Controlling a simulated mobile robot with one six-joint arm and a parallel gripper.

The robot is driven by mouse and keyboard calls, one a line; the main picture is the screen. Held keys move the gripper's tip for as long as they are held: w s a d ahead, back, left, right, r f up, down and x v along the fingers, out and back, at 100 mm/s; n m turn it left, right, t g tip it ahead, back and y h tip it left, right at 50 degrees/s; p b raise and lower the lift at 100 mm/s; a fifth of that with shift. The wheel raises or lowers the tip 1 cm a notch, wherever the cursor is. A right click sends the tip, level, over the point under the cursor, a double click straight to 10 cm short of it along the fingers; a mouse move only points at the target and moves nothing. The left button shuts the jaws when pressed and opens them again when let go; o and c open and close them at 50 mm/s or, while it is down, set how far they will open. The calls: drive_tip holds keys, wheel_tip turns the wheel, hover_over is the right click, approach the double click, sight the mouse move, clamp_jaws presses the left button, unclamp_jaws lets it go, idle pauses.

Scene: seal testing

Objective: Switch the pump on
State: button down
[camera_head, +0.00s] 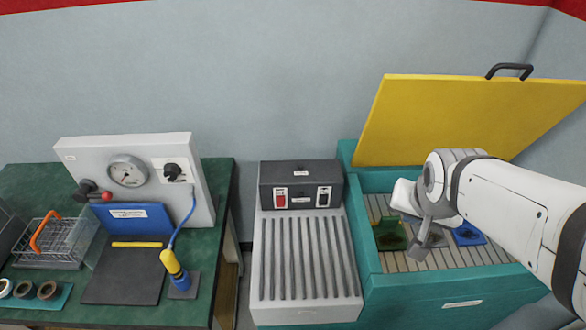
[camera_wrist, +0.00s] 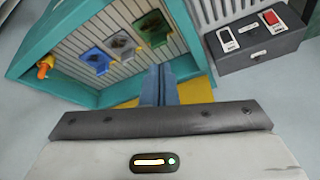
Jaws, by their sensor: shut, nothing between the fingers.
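A dark control box (camera_head: 302,175) stands at the back of a pale grey ribbed unit (camera_head: 262,285). On its front are a red rocker switch (camera_head: 281,199) at the left and a dark switch (camera_head: 323,197) at the right, each in a white frame. Their labels are too small to read. My gripper (camera_head: 420,248) is over the open teal tank, right of the control box and apart from it. In the wrist view its fingers (camera_wrist: 158,85) are together and empty; the red switch (camera_wrist: 271,18) and the dark switch (camera_wrist: 228,40) show at upper right.
The teal tank (camera_head: 370,290) holds green and blue trays, and its yellow lid (camera_head: 440,115) stands open behind my arm. At left, a green bench (camera_head: 215,200) carries a grey gauge panel (camera_head: 80,150), a wire basket (camera_head: 60,240) and a yellow-blue hand tool (camera_head: 174,266).

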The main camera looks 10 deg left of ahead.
drive_tip(key=w+a+f+m+t+b, duration=0.1)
drive_tip(key=w+a+f+m+b, duration=0.1)
drive_tip(key=w+a+f, duration=0.35)
drive_tip(key=m+y+b, duration=0.4)
drive_tip(key=m+y, duration=0.3)
drive_tip(key=y, duration=0.3)
approach(281, 201)
drive_tip(key=shift+t, duration=0.4)
drive_tip(key=s+a+f, duration=0.1)
drive_tip(key=s, duration=0.1)
drive_tip(key=s+a+f, duration=0.1)
drive_tip(key=s+f, duration=0.1)
drive_tip(key=s, duration=0.1)
drive_tip(key=s+a+f, duration=0.1)
drive_tip(key=s+f, duration=0.1)
drive_tip(key=s, duration=0.1)
drive_tip(key=shift+a, duration=0.1)
drive_tip(key=shift+s+a, duration=0.15)
drive_tip(key=shift+w+a+f+p, duration=0.2)
drive_tip(key=shift+w+a, duration=0.15)
drive_tip(key=shift+w, duration=1.1)
drive_tip(key=shift+w+a+f+p, duration=0.15)
drive_tip(key=shift+w+a, duration=0.15)
drive_tip(key=shift+w, duration=1.1)
drive_tip(key=shift+w+a+f+p, duration=0.1)
drive_tip(key=shift+w+a+f, duration=0.2)
drive_tip(key=shift+w, duration=1.15)
drive_tip(key=shift+w+r, duration=0.15)
